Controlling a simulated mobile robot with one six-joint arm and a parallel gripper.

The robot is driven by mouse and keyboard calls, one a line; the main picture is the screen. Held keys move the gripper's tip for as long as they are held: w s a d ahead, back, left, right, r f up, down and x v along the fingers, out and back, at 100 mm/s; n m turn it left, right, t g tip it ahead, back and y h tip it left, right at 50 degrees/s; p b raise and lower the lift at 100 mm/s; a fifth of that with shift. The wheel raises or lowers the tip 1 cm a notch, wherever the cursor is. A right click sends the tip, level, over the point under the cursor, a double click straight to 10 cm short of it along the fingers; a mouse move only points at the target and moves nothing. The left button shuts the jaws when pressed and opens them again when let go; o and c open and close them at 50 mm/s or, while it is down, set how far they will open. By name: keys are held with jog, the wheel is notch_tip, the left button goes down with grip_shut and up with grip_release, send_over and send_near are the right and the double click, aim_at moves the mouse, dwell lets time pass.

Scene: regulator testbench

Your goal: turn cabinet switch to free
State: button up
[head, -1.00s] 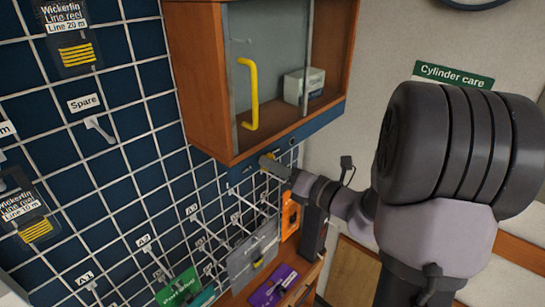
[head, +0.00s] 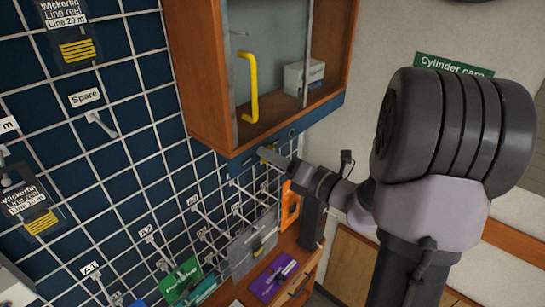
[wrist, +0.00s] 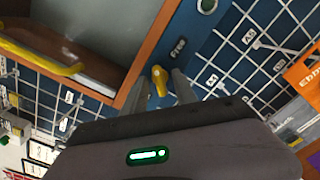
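The yellow cabinet switch (wrist: 158,80) is a small knob on the blue strip under the cabinet. My gripper (wrist: 159,90) is open, with one grey finger on each side of the switch and small gaps visible. I cannot tell whether a finger touches it. In the head view my gripper (head: 272,158) is just below the cabinet's front edge, and only a bit of yellow shows there. The wooden cabinet (head: 205,80) has a glass door with a yellow handle (head: 252,88).
A white box (head: 303,78) stands inside the cabinet. A wire grid with hooks (head: 150,180) covers the left wall. Orange (head: 289,210), green (head: 181,280) and purple (head: 273,277) items are below my gripper. A dark round part (wrist: 207,5) sits on the blue strip.

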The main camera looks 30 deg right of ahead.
jog(key=b+v, duration=0.3)
jog(key=v, duration=1.4)
jog(key=shift+s+b, duration=0.25)
jog(key=shift+b, duration=0.1)
